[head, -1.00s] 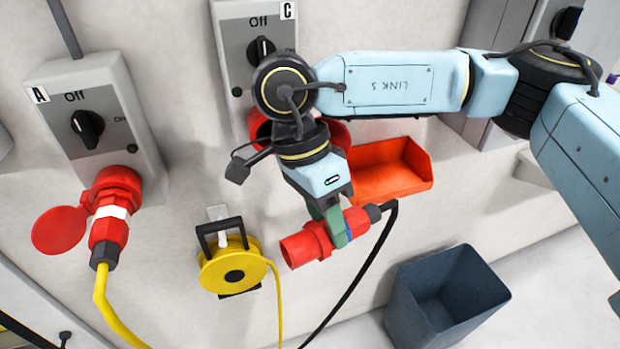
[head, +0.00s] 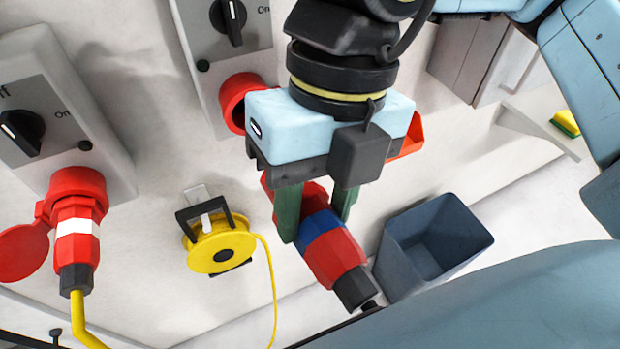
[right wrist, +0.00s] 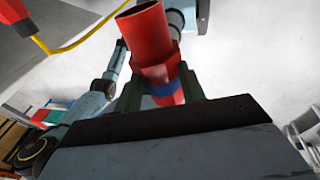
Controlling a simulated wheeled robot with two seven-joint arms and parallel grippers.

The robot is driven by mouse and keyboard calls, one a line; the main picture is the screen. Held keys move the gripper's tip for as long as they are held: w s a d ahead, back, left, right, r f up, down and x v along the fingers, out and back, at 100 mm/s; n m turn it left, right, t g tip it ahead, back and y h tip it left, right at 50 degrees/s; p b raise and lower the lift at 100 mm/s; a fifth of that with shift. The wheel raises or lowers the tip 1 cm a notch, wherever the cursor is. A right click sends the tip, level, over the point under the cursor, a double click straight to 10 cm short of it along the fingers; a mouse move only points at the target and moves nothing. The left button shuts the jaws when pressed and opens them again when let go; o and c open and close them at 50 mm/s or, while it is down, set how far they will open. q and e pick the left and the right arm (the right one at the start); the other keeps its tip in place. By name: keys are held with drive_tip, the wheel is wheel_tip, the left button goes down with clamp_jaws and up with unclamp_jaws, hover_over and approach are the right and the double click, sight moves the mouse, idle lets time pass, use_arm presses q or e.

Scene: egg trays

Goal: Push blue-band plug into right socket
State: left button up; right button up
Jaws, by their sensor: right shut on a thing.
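My right gripper (head: 315,228) is shut on the red blue-band plug (head: 336,262), its green fingers either side of the body by the blue band. The plug tilts, its dark cable end toward the lower right; its front is partly hidden behind the fingers. In the right wrist view the plug (right wrist: 152,40) shows its open round mouth pointing up, away from the gripper (right wrist: 160,92). The right socket (head: 236,97), red, sits under the right switch box (head: 222,62), partly covered by my wrist. Plug and socket are apart. My left gripper is not seen.
A white-band plug (head: 77,240) sits in the left socket (head: 78,185) under the left switch box (head: 105,150). A yellow cable reel (head: 220,245) hangs on the wall. A grey-blue bin (head: 395,262) stands lower right.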

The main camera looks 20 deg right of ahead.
drive_tip(key=shift+s+r+m, duration=0.1)
drive_tip(key=shift+r+m, duration=0.1)
drive_tip(key=shift+m, duration=0.3)
drive_tip(key=w+p, duration=0.2)
drive_tip(key=w, duration=0.4)
drive_tip(key=shift+w+a+r, duration=0.1)
drive_tip(key=shift+w, duration=0.05)
drive_tip(key=shift+w+p, duration=0.3)
drive_tip(key=shift+w, duration=0.7)
drive_tip(key=shift+b, duration=0.4)
drive_tip(key=shift+b, duration=0.7)
idle(0.5)
drive_tip(key=shift+w, duration=1.15)
idle(0.3)
drive_tip(key=shift+w+r, duration=0.1)
drive_tip(key=shift+w, duration=0.1)
idle(0.7)
